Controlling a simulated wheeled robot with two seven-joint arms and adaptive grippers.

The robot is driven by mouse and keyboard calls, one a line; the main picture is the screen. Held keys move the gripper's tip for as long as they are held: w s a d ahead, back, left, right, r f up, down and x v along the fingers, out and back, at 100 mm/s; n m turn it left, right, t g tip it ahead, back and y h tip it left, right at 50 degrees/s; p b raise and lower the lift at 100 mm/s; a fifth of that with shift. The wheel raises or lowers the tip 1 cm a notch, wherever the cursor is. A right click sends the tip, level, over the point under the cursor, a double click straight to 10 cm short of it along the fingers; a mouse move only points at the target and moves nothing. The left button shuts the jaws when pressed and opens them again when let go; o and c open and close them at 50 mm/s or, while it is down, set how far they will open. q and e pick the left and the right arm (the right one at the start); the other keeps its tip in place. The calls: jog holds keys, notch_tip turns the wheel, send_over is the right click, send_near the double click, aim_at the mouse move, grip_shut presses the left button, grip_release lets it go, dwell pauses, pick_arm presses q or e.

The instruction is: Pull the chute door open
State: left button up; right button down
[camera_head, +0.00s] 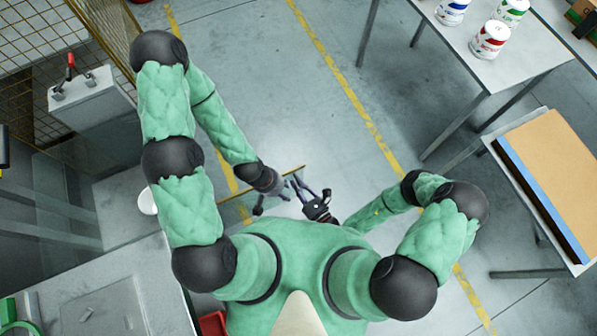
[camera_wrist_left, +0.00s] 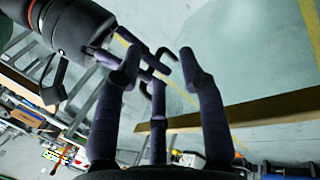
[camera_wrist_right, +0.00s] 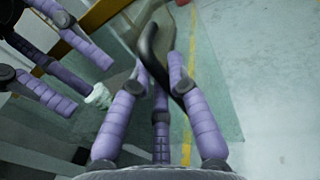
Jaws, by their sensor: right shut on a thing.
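The chute door seems to be a clear, greenish panel (camera_wrist_right: 218,90) with a thin brown edge (camera_head: 236,195), standing in front of my chest. A black curved handle (camera_wrist_right: 150,45) is on it in the right wrist view. My right gripper (camera_head: 312,190) is shut on this handle, which passes between its fingers (camera_wrist_right: 155,75). My left gripper (camera_head: 271,200) is close to the left of it, its fingers spread with nothing between them. The panel's hinge side cannot be made out.
A grey cabinet (camera_head: 85,100) with a red-handled tool on top stands at the left beside a yellow mesh fence (camera_head: 105,30). White cans (camera_head: 490,40) stand on a table at the upper right. A brown board (camera_head: 552,170) lies at the right. The floor ahead is clear.

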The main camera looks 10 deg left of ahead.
jog(key=shift+w, duration=0.1)
jog(key=c, duration=1.2)
grip_release()
jog(key=shift+o, duration=0.2)
jog(key=shift+d, duration=0.1)
jog(key=v, duration=1.2)
